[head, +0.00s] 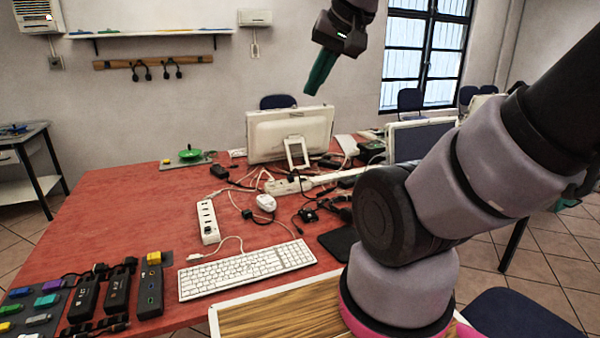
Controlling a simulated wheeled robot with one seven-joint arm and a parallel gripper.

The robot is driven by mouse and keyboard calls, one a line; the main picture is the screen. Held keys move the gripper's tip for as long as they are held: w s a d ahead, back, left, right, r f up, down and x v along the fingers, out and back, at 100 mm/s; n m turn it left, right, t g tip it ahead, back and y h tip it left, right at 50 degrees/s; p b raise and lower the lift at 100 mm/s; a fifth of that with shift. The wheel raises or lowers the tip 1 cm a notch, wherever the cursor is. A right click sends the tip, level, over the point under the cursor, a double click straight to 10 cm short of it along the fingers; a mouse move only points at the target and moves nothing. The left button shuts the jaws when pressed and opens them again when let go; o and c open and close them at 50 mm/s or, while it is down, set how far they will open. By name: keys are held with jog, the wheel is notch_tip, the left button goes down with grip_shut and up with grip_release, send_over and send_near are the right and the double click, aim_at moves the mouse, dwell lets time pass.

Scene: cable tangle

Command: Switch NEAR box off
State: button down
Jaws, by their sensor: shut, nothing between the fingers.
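A white power strip (208,222) with several dark sockets lies on the red table, left of centre, just behind the keyboard; it is the nearer of two strips. A second white strip (288,186) lies farther back among cables. No label reading NEAR is legible, and the state of any switch is too small to tell. My gripper (314,88) has green fingers, shut and empty, pointing down in the air above and behind the white monitor, far from both strips.
A white keyboard (247,269) and a white mouse (266,202) lie in front of tangled cables. A white monitor (290,135) stands at the back. Black boxes (117,293) and coloured blocks sit at the front left. The left middle of the red table (115,215) is clear.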

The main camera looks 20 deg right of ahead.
jog(key=shift+w+d, duration=0.1)
jog(key=shift+d, duration=0.05)
jog(key=shift+w, duration=0.1)
jog(key=w+d+f+n+h, duration=0.1)
jog(key=w+d+f+n, duration=0.2)
jog(key=w, duration=1.3)
jog(key=w+d+f+n, duration=0.1)
jog(key=w+d+f, duration=0.3)
jog(key=w, duration=1.2)
jog(key=w+d+f, duration=0.5)
jog(key=w+f, duration=0.2)
jog(key=f, duration=0.3)
jog(key=w+d+f+t, duration=0.1)
jog(key=w+d+f, duration=0.5)
jog(key=f, duration=0.4)
jog(key=w+d+f, duration=0.6)
jog(key=w+f, duration=0.1)
jog(key=f, duration=0.4)
jog(key=shift+w+d+t+y, duration=0.15)
jog(key=shift+w+t+y, duration=0.15)
jog(key=shift+t+y, duration=0.1)
